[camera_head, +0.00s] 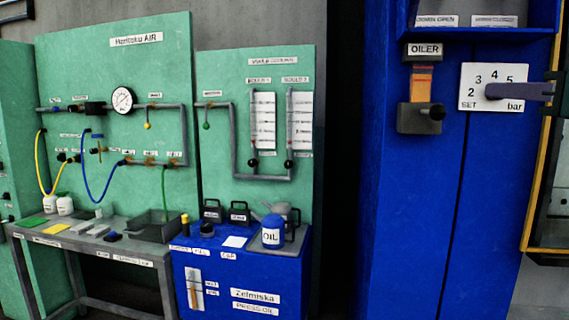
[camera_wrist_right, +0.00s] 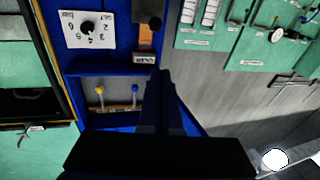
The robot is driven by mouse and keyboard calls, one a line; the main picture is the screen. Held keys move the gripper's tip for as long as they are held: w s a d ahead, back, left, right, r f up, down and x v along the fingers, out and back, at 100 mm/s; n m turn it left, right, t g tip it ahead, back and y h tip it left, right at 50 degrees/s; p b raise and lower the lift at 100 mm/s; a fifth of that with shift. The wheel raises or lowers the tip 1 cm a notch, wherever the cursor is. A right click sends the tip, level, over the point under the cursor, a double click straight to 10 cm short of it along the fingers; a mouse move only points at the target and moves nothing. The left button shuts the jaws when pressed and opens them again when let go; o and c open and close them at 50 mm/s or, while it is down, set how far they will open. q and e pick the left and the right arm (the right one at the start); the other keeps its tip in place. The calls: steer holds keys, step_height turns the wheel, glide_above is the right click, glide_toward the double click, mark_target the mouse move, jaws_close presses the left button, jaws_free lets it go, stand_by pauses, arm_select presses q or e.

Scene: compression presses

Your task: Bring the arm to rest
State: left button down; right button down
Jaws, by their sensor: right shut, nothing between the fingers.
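My right gripper (camera_head: 490,91) comes in from the right edge of the head view. Its fingers are shut and empty, and they overlap the white dial plate (camera_head: 480,72) marked "SET" and "bar", covering part of it. In the right wrist view, which is upside down, the shut fingers (camera_wrist_right: 158,75) point up the picture. There the dial plate (camera_wrist_right: 88,28) and its black knob show uncovered, left of the fingertips. I see no contact with anything. My left gripper is in neither view.
The dial plate and oiler (camera_head: 420,117) are on a blue cabinet (camera_head: 405,210), below a shelf. To the left stand green panels (camera_head: 70,75) with a gauge and pipes, a grey bench (camera_head: 135,250), and a blue oil station (camera_head: 240,275) with cans.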

steer(key=s+a+f+g, duration=0.2)
steer(key=s+f+g, duration=0.15)
steer(key=f, duration=0.35)
steer(key=s+a+f+n+g, duration=0.1)
steer(key=s+a+f+g, duration=0.1)
steer(key=s+f, duration=0.45)
steer(key=s+a+f+g, duration=0.2)
steer(key=f+g, duration=0.1)
steer(key=f, duration=0.6)
steer(key=s+a+f+g, duration=0.1)
steer(key=s+f+g, duration=0.25)
steer(key=s, duration=0.55)
steer(key=s+a+f+g, duration=0.25)
steer(key=s+f, duration=0.25)
steer(key=s, duration=0.3)
step_height(320, 180, up, 30)
steer(key=s+p, duration=0.1)
steer(key=p, duration=2.9)
steer(key=shift+s+d+g, duration=0.2)
steer(key=shift+d+g, duration=0.05)
steer(key=shift+g, duration=0.1)
